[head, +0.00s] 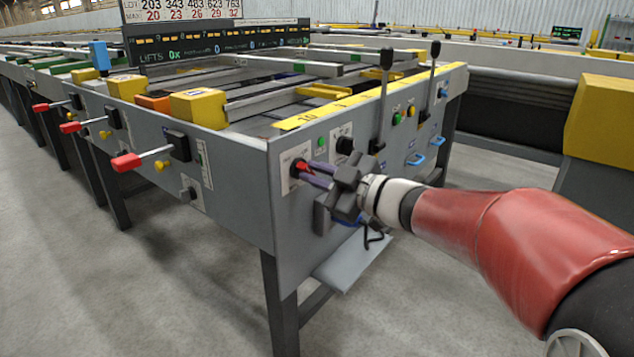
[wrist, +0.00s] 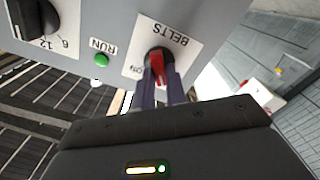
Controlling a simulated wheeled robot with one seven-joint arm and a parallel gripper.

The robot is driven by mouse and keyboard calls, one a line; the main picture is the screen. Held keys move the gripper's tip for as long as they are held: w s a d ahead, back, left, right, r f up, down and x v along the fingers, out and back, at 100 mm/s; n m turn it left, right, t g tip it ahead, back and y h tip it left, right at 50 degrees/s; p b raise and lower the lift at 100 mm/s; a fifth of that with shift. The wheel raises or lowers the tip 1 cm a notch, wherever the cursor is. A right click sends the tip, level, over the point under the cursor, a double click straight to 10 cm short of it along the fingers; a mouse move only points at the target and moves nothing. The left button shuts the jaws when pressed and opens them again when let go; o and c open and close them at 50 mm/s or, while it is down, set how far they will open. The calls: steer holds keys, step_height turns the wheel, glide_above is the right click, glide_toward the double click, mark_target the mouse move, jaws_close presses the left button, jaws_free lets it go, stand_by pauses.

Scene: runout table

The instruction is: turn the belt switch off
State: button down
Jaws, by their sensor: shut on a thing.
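The belt switch is a red knob (wrist: 158,65) on a black round base, set in a white plate (wrist: 185,44) labelled BELTS, upside down in the wrist view. In the head view the red knob (head: 299,166) sits near the left edge of the table's end panel. My gripper (head: 304,172) reaches it from the right, with its two purple fingers shut on the knob, one on each side, as the wrist view (wrist: 163,76) also shows. An ON mark shows beside the knob at lower left in the wrist view. Any other mark is hidden by the fingers.
A green RUN button (wrist: 101,60) and a black dial (wrist: 36,18) are close by on the panel. Two upright black levers (head: 386,90) stand farther right. Red-handled levers (head: 127,161) stick out from the left side. A grey shelf (head: 352,262) juts out below my gripper.

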steer(key=shift+f+n+b, duration=0.1)
steer(key=shift+n+b, duration=0.3)
steer(key=shift+n, duration=0.4)
steer(key=c, duration=1.4)
jaws_free()
steer(key=shift+c, duration=0.2)
steer(key=v, duration=0.7)
steer(key=shift+s+d+p, duration=0.25)
steer(key=shift+d+p, duration=0.05)
steer(key=shift+p, duration=0.05)
